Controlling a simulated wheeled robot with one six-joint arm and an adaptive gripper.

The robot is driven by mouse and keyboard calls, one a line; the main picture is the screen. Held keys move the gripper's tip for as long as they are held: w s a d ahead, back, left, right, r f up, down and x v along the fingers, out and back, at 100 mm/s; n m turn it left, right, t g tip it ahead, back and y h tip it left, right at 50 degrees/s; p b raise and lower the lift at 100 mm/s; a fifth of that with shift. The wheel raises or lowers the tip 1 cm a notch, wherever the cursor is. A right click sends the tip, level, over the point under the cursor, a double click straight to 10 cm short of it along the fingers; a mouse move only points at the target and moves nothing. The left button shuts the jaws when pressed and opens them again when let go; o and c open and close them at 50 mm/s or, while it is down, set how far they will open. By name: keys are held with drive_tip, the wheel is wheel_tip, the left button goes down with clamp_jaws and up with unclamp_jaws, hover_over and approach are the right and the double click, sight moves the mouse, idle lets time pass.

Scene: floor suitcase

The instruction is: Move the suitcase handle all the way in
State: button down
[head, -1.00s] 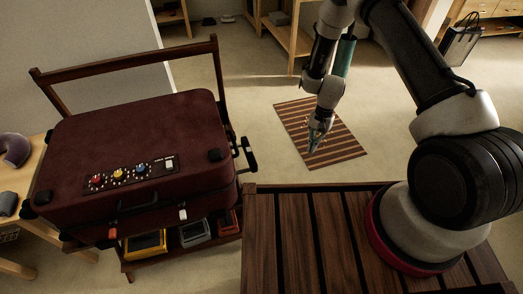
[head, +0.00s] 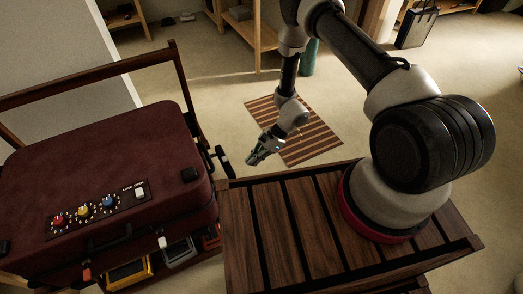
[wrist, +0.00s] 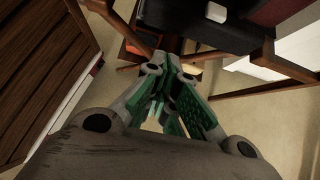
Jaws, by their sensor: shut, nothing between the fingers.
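The suitcase (head: 100,180) is dark maroon and lies flat at the left of the head view, with coloured knobs on its near part. Its black handle (head: 223,161) sticks out from the right side, with a gap between its bar and the case. My gripper (head: 251,161) is just right of the handle, pointing left towards it, with a small gap apparent between them. In the wrist view my green-padded gripper (wrist: 165,62) is shut and empty. The dark case shows at the top there; I cannot clearly make out the handle.
A wooden rail frame (head: 85,74) stands behind the suitcase. Under the case are a yellow box (head: 128,273) and a grey one (head: 178,252). My slatted wooden deck is at the lower right. A striped mat (head: 315,145) lies on open floor behind my gripper.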

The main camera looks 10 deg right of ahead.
sight(231, 170)
drive_tip(key=shift+s+a+f, duration=0.15)
drive_tip(key=shift+s+a, duration=0.1)
drive_tip(key=shift+a, duration=0.55)
drive_tip(key=shift+s+a+f, duration=0.2)
drive_tip(key=shift+a, duration=0.6)
drive_tip(key=shift+s+a+f, duration=0.15)
drive_tip(key=shift+s+a, duration=0.1)
drive_tip(key=shift+a, duration=0.55)
drive_tip(key=shift+s+a, duration=0.2)
drive_tip(key=shift+a, duration=0.55)
drive_tip(key=shift+s+a, duration=0.2)
drive_tip(key=shift+a, duration=0.5)
drive_tip(key=shift+s+a, duration=0.2)
drive_tip(key=shift+a, duration=0.55)
drive_tip(key=d+f+v, duration=0.2)
drive_tip(key=v, duration=1.1)
drive_tip(key=shift+w, duration=0.3)
